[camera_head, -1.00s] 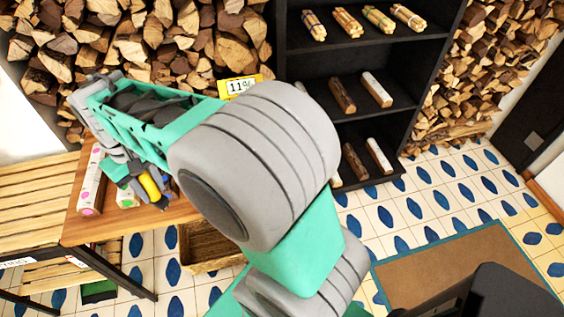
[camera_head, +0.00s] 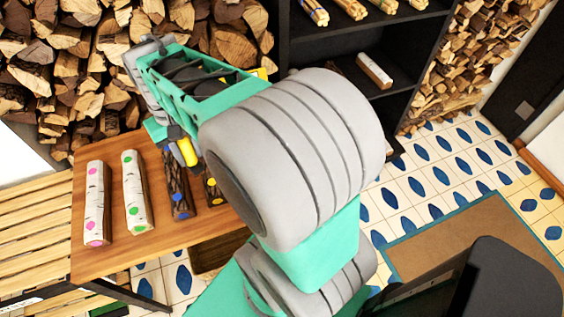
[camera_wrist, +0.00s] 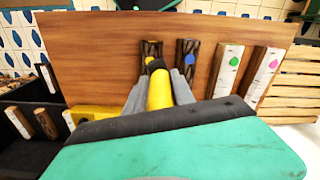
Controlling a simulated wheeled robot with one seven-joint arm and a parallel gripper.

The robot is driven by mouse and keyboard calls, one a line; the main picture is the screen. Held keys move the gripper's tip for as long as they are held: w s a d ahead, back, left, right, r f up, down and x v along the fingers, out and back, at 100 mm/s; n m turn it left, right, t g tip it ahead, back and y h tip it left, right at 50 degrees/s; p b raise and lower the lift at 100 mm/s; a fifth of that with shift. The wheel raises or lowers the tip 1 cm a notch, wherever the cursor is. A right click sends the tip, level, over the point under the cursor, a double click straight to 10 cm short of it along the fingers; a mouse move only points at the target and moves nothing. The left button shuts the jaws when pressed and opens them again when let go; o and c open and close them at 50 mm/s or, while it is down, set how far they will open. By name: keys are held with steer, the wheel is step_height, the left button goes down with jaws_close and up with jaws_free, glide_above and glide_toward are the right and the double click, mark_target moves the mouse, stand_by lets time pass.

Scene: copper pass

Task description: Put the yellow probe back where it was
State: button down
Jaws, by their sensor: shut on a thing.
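My gripper (camera_head: 180,148) is shut on the yellow probe (camera_head: 188,152), holding it above the wooden table (camera_head: 150,250). In the wrist view the probe (camera_wrist: 159,90) sits between the two grey fingers, its tip pointing away toward the dark logs. I cannot tell whether it touches one. On the table lie a white log with pink dots (camera_head: 97,205), a white log with green dots (camera_head: 136,190), a dark log with a blue dot (camera_head: 178,190) and a dark log with a yellow dot (camera_head: 212,192). A yellow box (camera_wrist: 97,113) shows at the lower left of the wrist view.
A black shelf (camera_head: 330,40) with logs and bundles stands behind my arm. A slatted wooden bench (camera_head: 30,205) adjoins the table at left. Stacked firewood (camera_head: 70,70) fills the back.

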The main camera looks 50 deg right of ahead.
steer(key=s+d+f+m+p, duration=0.1)
steer(key=s+d+m, duration=0.45)
steer(key=s, duration=0.45)
steer(key=s+d+f+m, duration=0.1)
steer(key=s+d+m, duration=0.4)
steer(key=s, duration=0.4)
steer(key=shift+n, duration=0.55)
steer(key=w+d+f+p, duration=0.1)
steer(key=w+d+f, duration=0.1)
steer(key=d+f, duration=0.2)
steer(key=w+d+f+p, duration=0.1)
steer(key=w+d+f, duration=0.1)
steer(key=d+f, duration=0.2)
steer(key=w+d+f+p, duration=0.1)
steer(key=w+d+f, duration=0.2)
steer(key=d+f, duration=0.2)
steer(key=shift+w+f+p, duration=0.1)
steer(key=shift+p, duration=0.25)
steer(key=shift+a, duration=0.1)
steer(key=shift+f, duration=0.1)
